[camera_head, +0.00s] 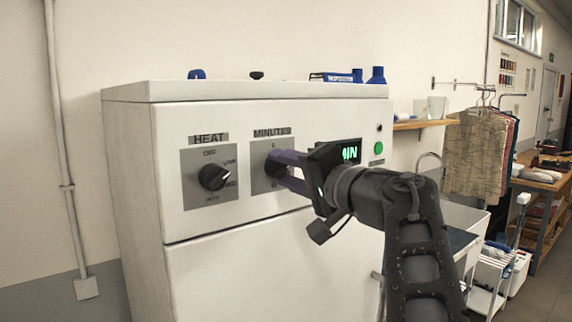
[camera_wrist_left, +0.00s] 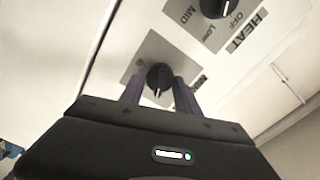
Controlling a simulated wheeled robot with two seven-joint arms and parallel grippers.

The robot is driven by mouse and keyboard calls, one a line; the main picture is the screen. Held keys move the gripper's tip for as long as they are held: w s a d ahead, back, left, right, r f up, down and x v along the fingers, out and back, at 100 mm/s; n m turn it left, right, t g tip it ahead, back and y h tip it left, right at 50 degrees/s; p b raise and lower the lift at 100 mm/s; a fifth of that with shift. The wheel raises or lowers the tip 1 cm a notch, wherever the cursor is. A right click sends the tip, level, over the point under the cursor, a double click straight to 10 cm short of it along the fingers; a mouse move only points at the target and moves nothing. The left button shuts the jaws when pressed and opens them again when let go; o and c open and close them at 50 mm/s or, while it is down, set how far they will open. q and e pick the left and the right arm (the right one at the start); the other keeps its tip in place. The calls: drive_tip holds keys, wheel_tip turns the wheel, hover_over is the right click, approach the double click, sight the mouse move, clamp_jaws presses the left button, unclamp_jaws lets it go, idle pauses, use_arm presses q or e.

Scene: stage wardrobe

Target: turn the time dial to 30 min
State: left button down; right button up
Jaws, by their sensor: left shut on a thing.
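The time dial (camera_head: 272,170) is the black knob under the label MINUTES on the front of a white cabinet machine (camera_head: 230,245). My left gripper (camera_head: 277,168) has its purple fingers on either side of this dial and is shut on it. In the left wrist view the dial (camera_wrist_left: 160,76) sits between the two fingers (camera_wrist_left: 158,90), with a pale pointer line towards the gripper body. Most of the dial's scale is hidden by the fingers, so its setting cannot be read. A display (camera_head: 350,151) with green characters is partly covered by the gripper.
The black HEAT dial (camera_head: 214,177) is left of the time dial. A green button (camera_head: 379,147) is to the right. Hanging clothes (camera_head: 480,150) and a shelf are at the right.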

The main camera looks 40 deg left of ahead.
use_arm(q)
drive_tip(key=m+p, duration=0.2)
drive_tip(key=m, duration=0.3)
drive_tip(key=shift+r+m, duration=0.1)
drive_tip(key=shift+m, duration=0.3)
drive_tip(key=shift+m+p, duration=1)
drive_tip(key=shift+m, duration=1.2)
drive_tip(key=c, duration=0.9)
unclamp_jaws()
drive_tip(key=shift+d, duration=0.1)
drive_tip(key=b+v, duration=0.2)
drive_tip(key=v, duration=0.5)
drive_tip(key=shift+s+d, duration=0.1)
drive_tip(key=shift+d, duration=0.25)
